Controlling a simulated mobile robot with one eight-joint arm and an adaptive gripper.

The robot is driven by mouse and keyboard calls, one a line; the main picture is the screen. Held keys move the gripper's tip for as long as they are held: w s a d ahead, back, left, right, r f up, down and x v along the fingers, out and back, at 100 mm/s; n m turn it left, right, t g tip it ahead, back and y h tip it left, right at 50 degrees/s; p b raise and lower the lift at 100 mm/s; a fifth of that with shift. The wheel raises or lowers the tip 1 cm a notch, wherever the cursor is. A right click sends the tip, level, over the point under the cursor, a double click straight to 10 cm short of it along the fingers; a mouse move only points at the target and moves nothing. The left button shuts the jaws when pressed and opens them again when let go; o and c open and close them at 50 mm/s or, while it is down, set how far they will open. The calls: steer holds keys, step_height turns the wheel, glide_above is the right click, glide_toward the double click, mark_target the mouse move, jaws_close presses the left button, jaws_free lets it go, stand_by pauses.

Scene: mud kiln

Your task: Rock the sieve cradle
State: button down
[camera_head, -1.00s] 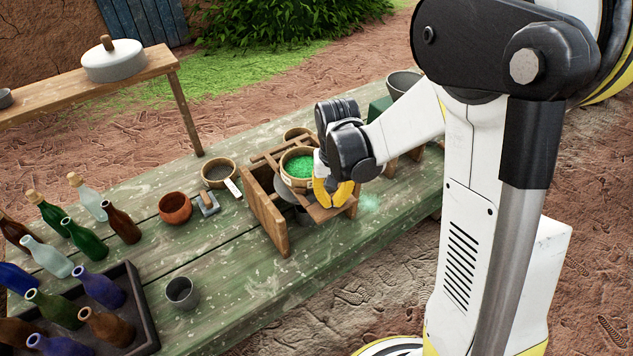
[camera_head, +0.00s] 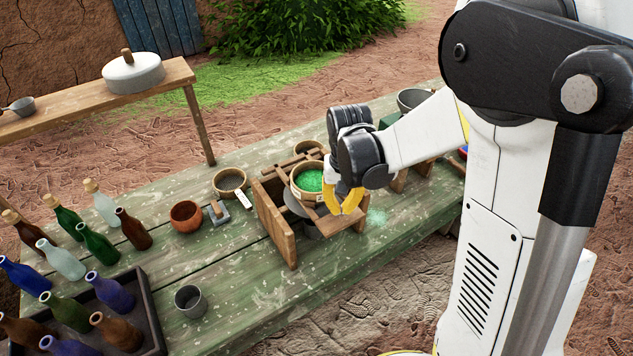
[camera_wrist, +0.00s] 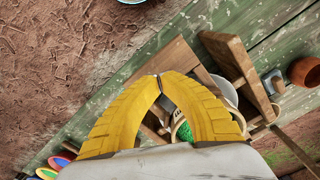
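The wooden sieve cradle (camera_head: 275,226) stands on the green plank table in the head view, with a plain upright side board. A round sieve (camera_head: 295,192) holding bright green grains (camera_head: 312,180) sits in it, and a grey bowl shows partly beneath. My gripper (camera_head: 341,211) has yellow fingers at the front right of the cradle, over its front wooden piece. In the wrist view the fingertips (camera_wrist: 160,78) meet, with the cradle's wood (camera_wrist: 178,56) behind them. I cannot tell whether they pinch a thin part of it. The fingers hide part of the sieve there.
Several bottles (camera_head: 100,245) and a dark tray (camera_head: 150,305) stand at the left. A grey cup (camera_head: 190,301), reddish bowl (camera_head: 186,216) and labelled bowl (camera_head: 229,181) stand left of the cradle. A grey bowl (camera_head: 411,100) is behind my arm. The front table strip is fairly clear.

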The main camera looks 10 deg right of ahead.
mark_target(340, 217)
step_height(340, 217, down, 6)
steer(key=b, duration=0.5)
steer(key=shift+f, duration=0.2)
step_height(340, 217, up, 7)
steer(key=p, duration=0.5)
steer(key=shift+r, duration=0.15)
steer(key=shift+f, duration=0.25)
step_height(340, 217, down, 6)
steer(key=b, duration=0.6)
steer(key=shift+f, duration=0.25)
step_height(340, 217, up, 7)
steer(key=p, duration=0.4)
steer(key=shift+p, duration=0.4)
steer(key=shift+f, duration=0.1)
